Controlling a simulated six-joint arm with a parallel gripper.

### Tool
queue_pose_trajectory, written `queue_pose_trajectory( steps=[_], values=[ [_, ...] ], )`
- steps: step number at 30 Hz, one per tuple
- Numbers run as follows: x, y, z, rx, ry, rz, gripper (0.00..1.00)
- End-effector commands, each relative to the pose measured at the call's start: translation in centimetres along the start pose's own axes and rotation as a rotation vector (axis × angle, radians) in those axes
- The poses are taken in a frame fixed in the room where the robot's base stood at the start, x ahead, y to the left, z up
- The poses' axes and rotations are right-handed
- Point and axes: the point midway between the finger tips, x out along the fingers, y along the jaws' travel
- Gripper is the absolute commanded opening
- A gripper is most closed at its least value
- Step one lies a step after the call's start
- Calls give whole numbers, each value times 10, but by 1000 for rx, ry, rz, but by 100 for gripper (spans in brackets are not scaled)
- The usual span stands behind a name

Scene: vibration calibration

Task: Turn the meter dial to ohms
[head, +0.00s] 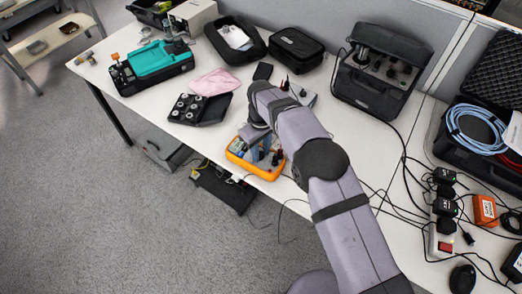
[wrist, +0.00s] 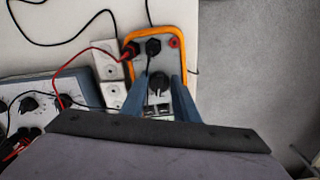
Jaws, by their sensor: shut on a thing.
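The meter (head: 240,161) is a yellow-orange cased unit near the front edge of the white table. The dial's pointer and markings are too small to read.
A grey box with knobs (wrist: 42,100) and white blocks (wrist: 108,62) stand beside the meter. A red lead (wrist: 85,57) and black cables run near it. A black tray of weights (head: 213,112) and a pink cloth (head: 215,82) lie behind. The table edge is close.

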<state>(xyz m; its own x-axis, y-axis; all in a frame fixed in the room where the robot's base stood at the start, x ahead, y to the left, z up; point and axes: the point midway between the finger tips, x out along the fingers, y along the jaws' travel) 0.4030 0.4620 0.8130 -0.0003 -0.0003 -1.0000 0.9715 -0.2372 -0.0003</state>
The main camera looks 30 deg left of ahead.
Motion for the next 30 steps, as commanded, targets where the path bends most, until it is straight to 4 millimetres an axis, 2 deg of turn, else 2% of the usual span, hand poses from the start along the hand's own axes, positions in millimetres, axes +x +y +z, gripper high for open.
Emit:
queue_pose_trajectory(
  steps=[13, 25, 26, 27, 30],
  values=[
    [0, -3, -2, 370, 2, 0, 5],
    [-1, -3, -2, 409, 3, 0, 5],
    [-1, -3, -2, 409, 3, 0, 35],
    [-1, -3, -2, 409, 3, 0, 44],
    [-1, -3, -2, 409, 2, 0, 46]
  ],
)
